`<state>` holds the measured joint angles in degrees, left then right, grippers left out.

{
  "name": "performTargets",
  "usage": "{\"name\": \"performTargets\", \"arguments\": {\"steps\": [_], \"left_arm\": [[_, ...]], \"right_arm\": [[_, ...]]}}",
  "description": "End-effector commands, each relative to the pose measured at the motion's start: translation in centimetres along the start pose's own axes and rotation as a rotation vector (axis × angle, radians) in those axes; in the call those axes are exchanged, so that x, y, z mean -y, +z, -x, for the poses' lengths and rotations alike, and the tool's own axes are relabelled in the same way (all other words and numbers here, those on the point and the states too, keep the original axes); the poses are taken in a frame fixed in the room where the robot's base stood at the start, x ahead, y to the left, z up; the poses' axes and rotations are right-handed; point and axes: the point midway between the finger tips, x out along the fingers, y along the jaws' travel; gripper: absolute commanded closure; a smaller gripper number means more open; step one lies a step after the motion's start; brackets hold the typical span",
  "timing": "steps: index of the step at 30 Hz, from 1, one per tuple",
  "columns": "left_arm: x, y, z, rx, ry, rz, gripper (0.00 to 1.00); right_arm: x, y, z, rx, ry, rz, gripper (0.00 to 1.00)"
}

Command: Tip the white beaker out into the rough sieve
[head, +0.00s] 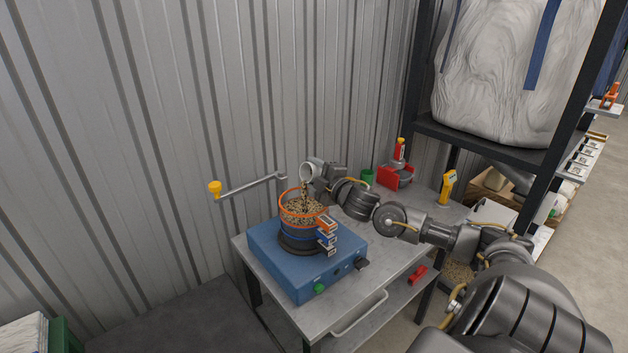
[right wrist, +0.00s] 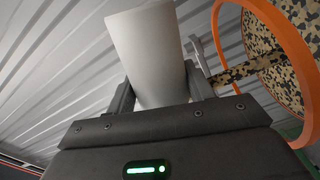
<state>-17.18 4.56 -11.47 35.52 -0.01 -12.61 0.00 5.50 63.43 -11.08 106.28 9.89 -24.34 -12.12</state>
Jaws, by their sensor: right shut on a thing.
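The white beaker (head: 312,172) is tilted on its side above the sieve in the head view, and a stream of speckled grains falls from its mouth. My right gripper (head: 325,182) is shut on the beaker; the right wrist view shows the beaker (right wrist: 150,60) between its two fingers (right wrist: 165,92). The rough sieve, with an orange rim (head: 283,205), sits on top of a dark stack on the blue shaker base (head: 290,262). Speckled grains lie in the sieve. The right wrist view also shows the orange rim (right wrist: 268,15) and the falling grains. My left gripper is not in view.
The shaker stands on a grey table (head: 375,265). A crank with a yellow knob (head: 215,188) sticks out behind the sieve. A green cup (head: 368,177), a red device (head: 396,175) and a yellow tool (head: 447,187) stand at the table's back right.

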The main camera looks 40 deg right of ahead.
Motion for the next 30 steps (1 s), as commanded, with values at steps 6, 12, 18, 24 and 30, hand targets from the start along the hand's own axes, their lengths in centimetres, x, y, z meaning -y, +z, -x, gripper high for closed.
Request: {"name": "performTargets", "arguments": {"steps": [6,12,18,24,30], "left_arm": [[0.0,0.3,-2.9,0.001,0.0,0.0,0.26],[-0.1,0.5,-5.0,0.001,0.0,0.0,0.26],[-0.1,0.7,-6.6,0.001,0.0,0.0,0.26],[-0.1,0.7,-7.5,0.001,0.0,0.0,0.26],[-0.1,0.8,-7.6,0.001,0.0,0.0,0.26]], "right_arm": [[1.0,-0.4,0.0,-0.002,0.002,0.214,0.72],[1.2,-0.9,0.0,-0.001,0.004,0.412,0.72],[1.4,-1.3,0.0,-0.001,0.003,0.567,0.72],[1.4,-1.6,0.0,-0.001,0.003,0.657,0.72],[1.3,-1.7,0.0,-0.001,0.002,0.687,0.72]]}}
